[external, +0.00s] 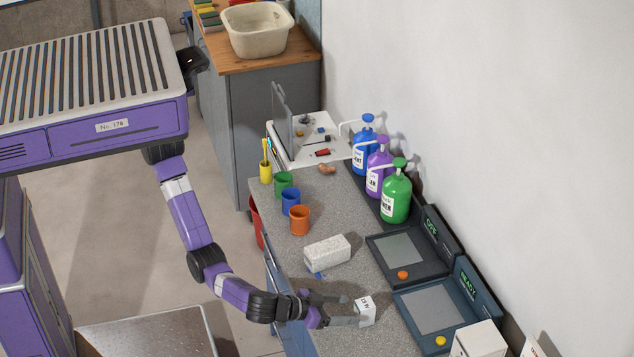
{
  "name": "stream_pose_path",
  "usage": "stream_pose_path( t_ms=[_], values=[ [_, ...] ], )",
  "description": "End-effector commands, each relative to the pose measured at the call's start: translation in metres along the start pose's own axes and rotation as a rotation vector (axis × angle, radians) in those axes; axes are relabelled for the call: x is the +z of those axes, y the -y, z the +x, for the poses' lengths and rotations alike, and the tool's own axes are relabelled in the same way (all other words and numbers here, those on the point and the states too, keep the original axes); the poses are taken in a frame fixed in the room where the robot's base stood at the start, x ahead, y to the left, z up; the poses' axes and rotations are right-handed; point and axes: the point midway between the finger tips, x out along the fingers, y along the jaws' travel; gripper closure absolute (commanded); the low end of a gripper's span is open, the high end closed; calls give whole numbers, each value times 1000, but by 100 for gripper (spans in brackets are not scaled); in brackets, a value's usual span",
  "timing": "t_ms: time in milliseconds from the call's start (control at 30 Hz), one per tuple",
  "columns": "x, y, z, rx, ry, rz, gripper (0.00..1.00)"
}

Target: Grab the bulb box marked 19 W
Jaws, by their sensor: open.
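A small white box (367,311) with dark print on its face stands on the grey speckled counter. The print looks like "19 W" but is small. My gripper (350,310) is open at the box's left side, its fingers reaching toward the box. One fingertip is very close to the box's lower left; I cannot tell whether it touches. The far side of the box is hidden.
A pale speckled block (327,252) lies behind my gripper. A black device (408,257) and a blue device (437,308) stand to the right. Orange (299,221), blue (291,203) and green (283,184) cups stand farther back. A larger white box (478,341) is at the lower right.

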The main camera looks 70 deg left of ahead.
Motion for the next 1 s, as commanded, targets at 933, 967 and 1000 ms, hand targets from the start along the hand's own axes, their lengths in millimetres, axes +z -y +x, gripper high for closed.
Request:
stream_pose_path(
  t_ms=[933,967,1000],
  values=[
    [7,4,72,3,-1,0,44],
    [7,4,72,3,-1,0,50],
    [7,4,72,3,-1,0,58]
  ],
)
